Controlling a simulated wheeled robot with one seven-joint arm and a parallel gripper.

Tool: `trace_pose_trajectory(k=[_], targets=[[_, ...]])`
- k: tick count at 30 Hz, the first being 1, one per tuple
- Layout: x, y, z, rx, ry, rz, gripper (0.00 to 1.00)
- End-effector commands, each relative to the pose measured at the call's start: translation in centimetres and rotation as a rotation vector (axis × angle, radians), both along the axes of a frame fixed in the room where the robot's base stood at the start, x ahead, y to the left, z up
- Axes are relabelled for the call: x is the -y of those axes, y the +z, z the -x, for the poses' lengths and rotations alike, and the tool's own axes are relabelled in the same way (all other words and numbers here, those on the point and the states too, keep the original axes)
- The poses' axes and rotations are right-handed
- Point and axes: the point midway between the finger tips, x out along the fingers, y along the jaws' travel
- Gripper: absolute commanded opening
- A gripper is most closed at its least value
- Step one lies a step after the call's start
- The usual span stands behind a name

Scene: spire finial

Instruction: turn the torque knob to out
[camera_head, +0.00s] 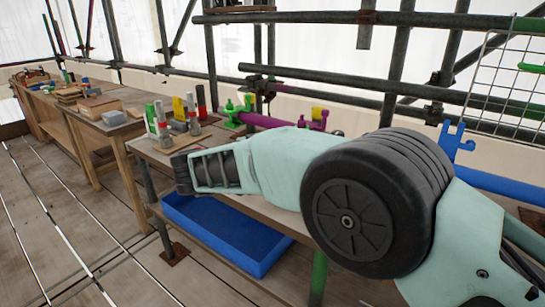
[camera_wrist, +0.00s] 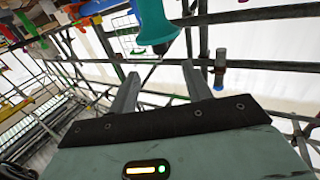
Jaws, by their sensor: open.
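I cannot pick out a torque knob for certain in either view. The teal body appears just beyond the fingertips; I cannot tell the distance. In the head view my arm covers much of the bench, and my gripper cannot be made out.
A blue tray (camera_head: 225,240) sits below. Scaffold tubes (camera_head: 345,60) run behind. A hammer-like thing (camera_wrist: 220,65) shows right of my fingers.

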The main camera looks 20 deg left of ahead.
Motion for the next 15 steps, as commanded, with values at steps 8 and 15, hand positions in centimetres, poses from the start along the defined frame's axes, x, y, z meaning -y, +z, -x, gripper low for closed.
trace_pose_trajectory(k=[8,15], targets=[[-3.0,-0.1,2.7,0.001,0.0,-0.001,0.49],[-3.4,0.1,3.1,0.001,-0.001,-0.001,0.49]])
